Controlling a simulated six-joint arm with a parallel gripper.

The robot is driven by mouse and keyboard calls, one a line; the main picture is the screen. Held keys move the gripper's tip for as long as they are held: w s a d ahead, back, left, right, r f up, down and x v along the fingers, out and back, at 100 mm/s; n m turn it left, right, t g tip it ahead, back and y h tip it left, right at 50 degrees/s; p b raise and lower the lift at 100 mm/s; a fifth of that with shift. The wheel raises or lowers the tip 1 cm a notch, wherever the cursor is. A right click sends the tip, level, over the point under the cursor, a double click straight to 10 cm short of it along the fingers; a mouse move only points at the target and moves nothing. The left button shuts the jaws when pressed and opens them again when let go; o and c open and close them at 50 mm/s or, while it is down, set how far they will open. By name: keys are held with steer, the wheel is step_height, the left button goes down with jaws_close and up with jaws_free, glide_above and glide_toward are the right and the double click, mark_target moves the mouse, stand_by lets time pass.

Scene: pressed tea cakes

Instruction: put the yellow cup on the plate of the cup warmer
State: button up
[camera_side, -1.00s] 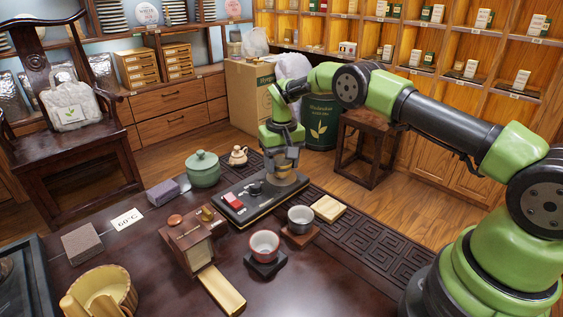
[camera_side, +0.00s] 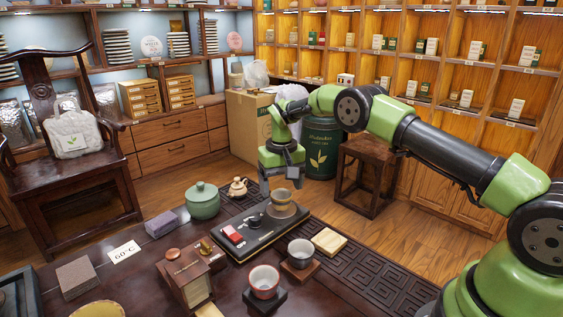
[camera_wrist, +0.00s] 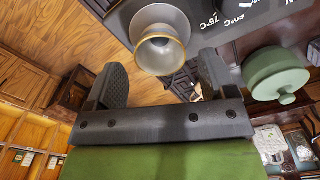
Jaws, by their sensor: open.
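The yellow cup (camera_side: 281,198) stands upright on the round plate (camera_side: 287,214) of the cup warmer (camera_side: 262,236), a dark flat panel on the table. In the wrist view the cup (camera_wrist: 160,65) shows its round mouth towards me, with the pale plate (camera_wrist: 160,14) behind it. My gripper (camera_side: 281,182) is just above the cup, pointing down. Its two fingers are spread wide, one on each side of the cup's mouth, with gaps between them and the cup. The gripper is open and empty.
A green lidded pot (camera_side: 202,202) and a small beige pot (camera_side: 238,187) stand behind the warmer. A red-and-white cup (camera_side: 264,281) and a grey cup (camera_side: 300,252) sit on small coasters in front. A wooden box (camera_side: 187,279) is at the left.

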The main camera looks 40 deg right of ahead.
step_height(320, 180, up, 9)
steer(key=s+a+r+t, duration=0.2)
steer(key=s+a+r, duration=0.1)
steer(key=s+r, duration=0.4)
steer(key=s+a+r+t, duration=0.2)
steer(key=s+r, duration=0.2)
steer(key=r, duration=0.6)
steer(key=s+a+f+t+y, duration=0.1)
steer(key=s+a, duration=0.1)
steer(key=s, duration=0.7)
steer(key=s+a+f+t+y, duration=0.1)
steer(key=s+t, duration=0.1)
steer(key=s, duration=0.8)
steer(key=shift+a+f+n, duration=0.3)
steer(key=shift+a+f, duration=0.05)
steer(key=shift+s, duration=0.1)
